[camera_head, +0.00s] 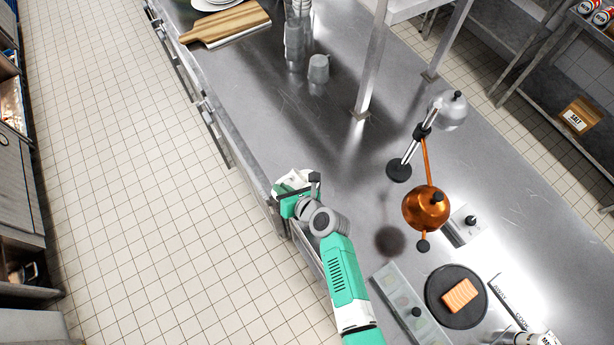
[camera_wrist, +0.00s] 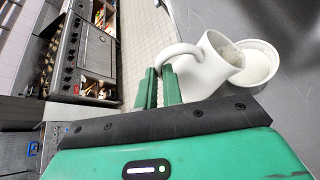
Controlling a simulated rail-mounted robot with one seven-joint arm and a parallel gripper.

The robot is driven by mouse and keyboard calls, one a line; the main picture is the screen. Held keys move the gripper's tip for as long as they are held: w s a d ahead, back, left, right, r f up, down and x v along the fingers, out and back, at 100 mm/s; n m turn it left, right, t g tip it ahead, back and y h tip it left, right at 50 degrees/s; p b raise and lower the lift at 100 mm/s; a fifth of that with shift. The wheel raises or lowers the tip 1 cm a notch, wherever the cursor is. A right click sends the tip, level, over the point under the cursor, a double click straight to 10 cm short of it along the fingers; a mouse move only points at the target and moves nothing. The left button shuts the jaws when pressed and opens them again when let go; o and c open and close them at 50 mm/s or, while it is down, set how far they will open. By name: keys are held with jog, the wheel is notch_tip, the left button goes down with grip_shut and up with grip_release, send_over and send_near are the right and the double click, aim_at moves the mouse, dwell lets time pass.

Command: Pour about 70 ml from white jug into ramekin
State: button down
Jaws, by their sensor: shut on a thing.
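The white jug (camera_wrist: 205,68) shows in the wrist view with its handle between the green fingers of my gripper (camera_wrist: 159,86). My gripper is shut on that handle. The jug is tilted, with its mouth toward the white ramekin (camera_wrist: 273,70). The ramekin is a round dish beside the jug's mouth, partly covered by it. Its inside looks pale; I cannot tell how much liquid it holds, and no clear stream shows. In the head view my gripper (camera_head: 297,190) is at the counter's left edge, and a white shape there is mostly hidden by it.
The steel counter (camera_head: 345,145) is open beyond my gripper. A copper heat lamp (camera_head: 425,208) hangs to the right. A black round plate (camera_head: 436,298) bears a salmon piece (camera_head: 459,295). A metal cup (camera_head: 318,69) and wooden board (camera_head: 225,25) stand farther back.

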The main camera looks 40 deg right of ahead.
jog(key=shift+a+r+p, duration=0.25)
jog(key=shift+r+p, duration=0.05)
jog(key=shift+p, duration=0.3)
jog(key=shift+a+n+h+p, duration=0.3)
jog(key=shift+n+h+p, duration=0.1)
jog(key=shift+p, duration=0.25)
jog(key=shift+w+a+f+n+g+h+p, duration=0.15)
jog(key=shift+a+f+n+g+h+p, duration=0.2)
jog(key=shift+n+h+p, duration=0.2)
jog(key=shift+f+h, duration=0.25)
jog(key=shift+f, duration=0.05)
jog(key=w+a+f+n+h+b, duration=0.1)
jog(key=a+f+n+h+b, duration=0.2)
jog(key=a+f+n+h, duration=0.2)
notch_tip(320, 180, down, 3)
jog(key=shift+a+b, duration=0.4)
jog(key=shift+a, duration=0.15)
